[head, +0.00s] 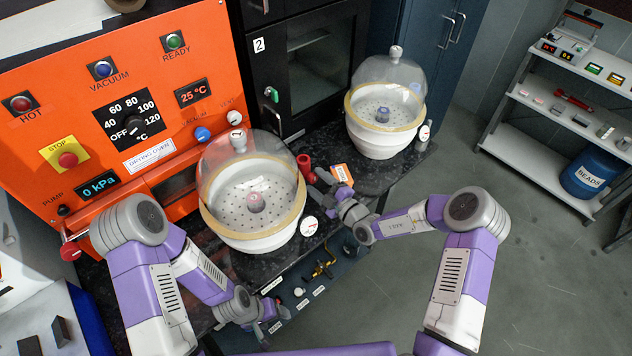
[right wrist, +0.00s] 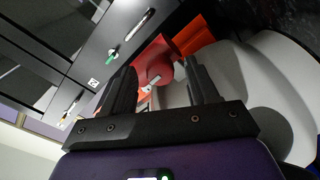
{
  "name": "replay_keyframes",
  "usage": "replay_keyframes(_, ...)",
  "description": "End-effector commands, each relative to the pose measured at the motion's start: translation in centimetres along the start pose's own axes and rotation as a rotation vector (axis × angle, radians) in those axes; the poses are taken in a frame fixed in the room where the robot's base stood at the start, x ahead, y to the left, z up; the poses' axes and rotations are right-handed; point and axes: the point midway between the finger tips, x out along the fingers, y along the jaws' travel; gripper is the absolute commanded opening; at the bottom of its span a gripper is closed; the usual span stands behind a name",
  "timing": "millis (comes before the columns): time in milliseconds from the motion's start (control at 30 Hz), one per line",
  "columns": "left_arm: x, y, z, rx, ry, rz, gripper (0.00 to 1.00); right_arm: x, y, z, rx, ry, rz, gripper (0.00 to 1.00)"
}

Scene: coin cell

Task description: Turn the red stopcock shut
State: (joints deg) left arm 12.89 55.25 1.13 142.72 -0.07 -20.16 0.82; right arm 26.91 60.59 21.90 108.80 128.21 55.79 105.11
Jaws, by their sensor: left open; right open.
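A red part (head: 304,162), which looks like the red stopcock, stands at the right side of the near domed desiccator (head: 250,225). In the right wrist view a red cylinder with a flared end (right wrist: 155,62) shows between and beyond my fingers. My right gripper (head: 319,182) is open beside the red part; its fingers (right wrist: 163,78) stand apart with no clear contact. Whether the red part is turned open or shut I cannot tell. My left gripper (head: 270,312) is open and low at the bench's front edge, away from the red part.
An orange tag (head: 342,174) lies by my right gripper. A second domed desiccator (head: 378,135) stands behind. A dial gauge (head: 309,226) sits at the near desiccator's right. The orange oven (head: 190,110) fills the left; brass fittings (head: 323,268) are below the bench's front.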

Motion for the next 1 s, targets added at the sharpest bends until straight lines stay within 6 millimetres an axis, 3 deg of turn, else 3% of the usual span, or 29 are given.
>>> replay_keyframes(133, 0.14, -0.05, -0.01, 0.0, 0.0, 0.0, 0.69, 0.96, -0.07, -0.03, 0.0, 0.0, -0.001, 0.59)
replay_keyframes(400, 0.12, -0.04, -0.01, 0.0, 0.0, 0.0, 0.69, 1.05, -0.03, -0.03, 0.0, 0.0, -0.001, 0.57)
replay_keyframes(767, 0.13, -0.04, -0.01, 0.0, 0.0, 0.0, 0.69, 1.03, -0.03, -0.04, -0.001, 0.0, -0.001, 0.03)
replay_keyframes(1000, -0.08, 0.04, 0.0, 0.0, 0.0, 0.0, 0.69, 1.03, 0.01, -0.07, -0.021, 0.0, -0.001, 0.03)
